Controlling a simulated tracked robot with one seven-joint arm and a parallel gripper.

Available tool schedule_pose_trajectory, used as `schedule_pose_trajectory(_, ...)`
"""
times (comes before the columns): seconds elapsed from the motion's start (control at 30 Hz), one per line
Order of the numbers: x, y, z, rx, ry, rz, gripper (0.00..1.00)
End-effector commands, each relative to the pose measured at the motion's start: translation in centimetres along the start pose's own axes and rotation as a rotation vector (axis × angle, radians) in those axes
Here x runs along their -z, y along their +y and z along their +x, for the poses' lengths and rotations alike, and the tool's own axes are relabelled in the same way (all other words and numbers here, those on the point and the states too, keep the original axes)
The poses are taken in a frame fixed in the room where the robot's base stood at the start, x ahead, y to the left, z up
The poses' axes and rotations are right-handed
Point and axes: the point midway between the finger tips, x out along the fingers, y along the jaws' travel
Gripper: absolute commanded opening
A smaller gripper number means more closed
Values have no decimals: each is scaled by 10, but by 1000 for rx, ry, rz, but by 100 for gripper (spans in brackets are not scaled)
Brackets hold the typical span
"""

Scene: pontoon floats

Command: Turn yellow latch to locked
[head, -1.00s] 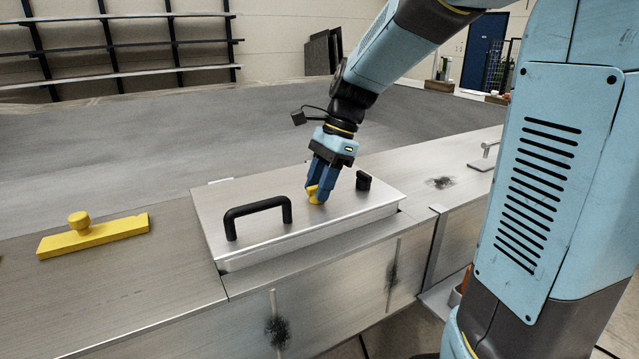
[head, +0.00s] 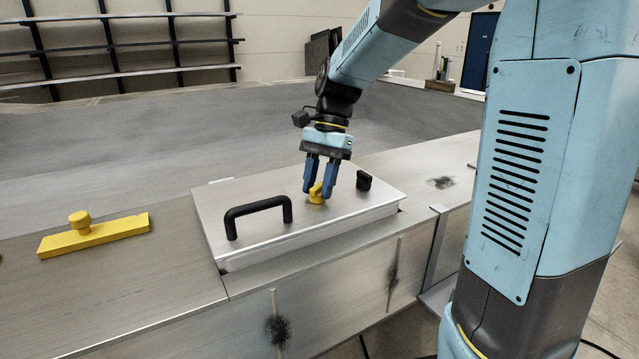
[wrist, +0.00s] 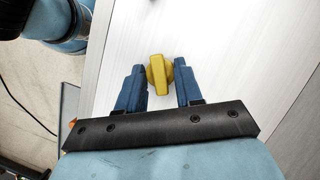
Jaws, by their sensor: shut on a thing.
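The yellow latch (head: 317,193) is a small knob with a raised bar, on top of a flat metal lid (head: 260,200). It stands between a black handle and a small black knob. My gripper (head: 319,191) points down at it with blue fingers on either side. I see no locked mark on the lid.
The black handle (head: 258,210) rises left of my gripper, and the black knob (head: 363,181) is close on the right. A yellow bar with a knob (head: 93,238) lies on the metal deck at left. The deck between it and the lid is clear.

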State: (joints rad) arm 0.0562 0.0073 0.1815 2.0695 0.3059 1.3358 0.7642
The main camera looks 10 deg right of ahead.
Motion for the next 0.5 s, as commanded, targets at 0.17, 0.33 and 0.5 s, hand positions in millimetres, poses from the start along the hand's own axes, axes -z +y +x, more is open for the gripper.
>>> schedule_pose_trajectory(0.17,0,-2,0,-62,2,-154,5)
schedule_pose_trajectory(0.33,0,-3,0,-124,2,-303,5)
schedule_pose_trajectory(0.5,-1,-4,0,-186,2,-454,5)
